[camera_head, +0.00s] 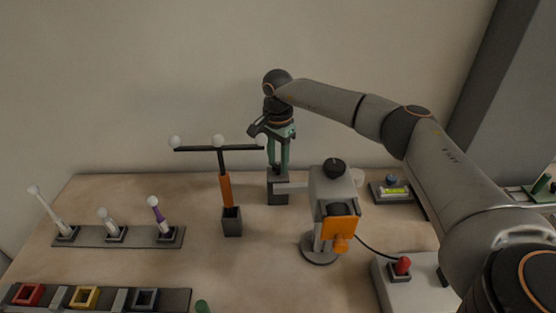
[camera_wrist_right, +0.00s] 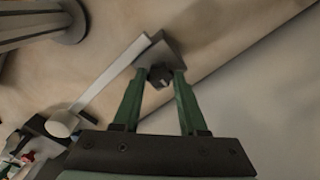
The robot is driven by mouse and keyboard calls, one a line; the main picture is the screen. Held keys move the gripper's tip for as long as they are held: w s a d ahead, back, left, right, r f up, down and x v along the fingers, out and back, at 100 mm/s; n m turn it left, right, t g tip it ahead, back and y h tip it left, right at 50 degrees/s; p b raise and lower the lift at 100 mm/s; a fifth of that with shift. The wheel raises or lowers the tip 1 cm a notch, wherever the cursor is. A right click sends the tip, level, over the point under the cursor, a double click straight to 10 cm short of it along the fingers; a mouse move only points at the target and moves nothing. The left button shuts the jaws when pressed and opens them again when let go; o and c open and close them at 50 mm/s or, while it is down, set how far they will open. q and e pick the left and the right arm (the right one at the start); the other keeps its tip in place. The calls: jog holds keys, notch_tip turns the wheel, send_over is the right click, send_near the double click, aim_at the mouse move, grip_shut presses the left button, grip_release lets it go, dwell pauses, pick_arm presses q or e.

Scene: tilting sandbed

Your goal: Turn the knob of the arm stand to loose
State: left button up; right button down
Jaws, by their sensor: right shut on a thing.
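The arm stand (camera_head: 278,192) is a dark grey upright block behind the middle of the table, with a pale bar (camera_head: 294,187) going out to the right. My right gripper (camera_head: 278,167) reaches down onto its top from above. In the right wrist view, the green fingers of my right gripper (camera_wrist_right: 161,72) stand on either side of a small dark knob (camera_wrist_right: 159,82) on the grey stand and are shut on it. The bar (camera_wrist_right: 112,74) runs from the stand to a pale round end. The knob's marking is not readable. My left gripper is not in view.
A grey box device with an orange front (camera_head: 341,223) stands right of the stand. A T-shaped post (camera_head: 225,185) with white balls stands close on the left. A box with a red knob (camera_head: 402,266) is at front right.

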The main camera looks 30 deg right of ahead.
aim_at(278, 165)
dwell(0.3)
jog(key=shift+c, duration=2.3)
grip_release()
notch_tip(278, 165, up, 13)
jog(key=shift+f+b, duration=0.2)
jog(key=shift+b, duration=0.1)
